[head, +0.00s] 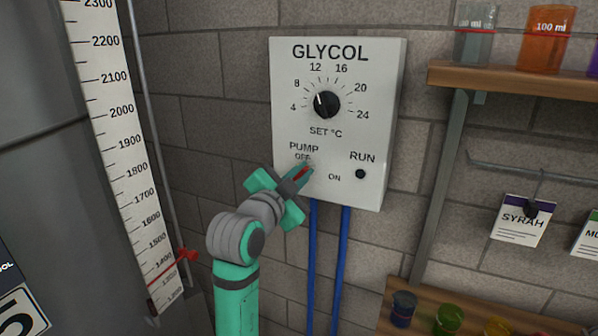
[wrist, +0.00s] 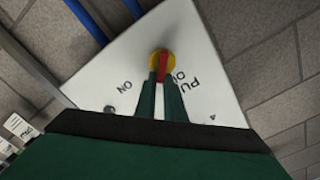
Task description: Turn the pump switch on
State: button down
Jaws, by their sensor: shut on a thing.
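The pump switch is a red lever (wrist: 162,74) on a round yellow base (wrist: 160,58), seen in the wrist view on the white GLYCOL box (head: 388,130). My gripper (head: 305,172) is at the lower left of the box, just under the OFF label. In the wrist view, the two green fingers (wrist: 161,90) are shut on the red lever, one on each side. In the head view only a bit of red shows between the fingers; they hide most of the switch. The ON label lies to the right and below. The RUN lamp (head: 360,174) is dark.
A temperature dial (head: 326,104) is above the switch. Two blue pipes (head: 345,260) run down from the box. A tank with a level scale (head: 125,130) stands at left. At right, a wooden shelf (head: 500,78) holds beakers, and a hanging SYRAH tag (head: 520,222) is below.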

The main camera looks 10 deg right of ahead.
jog(key=m, duration=0.3)
jog(key=f+m, duration=0.1)
jog(key=m, duration=0.2)
jog(key=f+m, duration=0.1)
jog(key=m, duration=0.2)
jog(key=shift+s+d, duration=0.15)
jog(key=shift+d, duration=0.15)
jog(key=shift+m, duration=0.4)
jog(key=shift+d, duration=0.1)
jog(key=c, duration=1.8)
grip_release()
jog(key=shift+c, duration=0.2)
jog(key=shift+s, duration=0.1)
jog(key=v, duration=1)
jog(key=shift+s+a, duration=0.3)
jog(key=shift+a, duration=0.05)
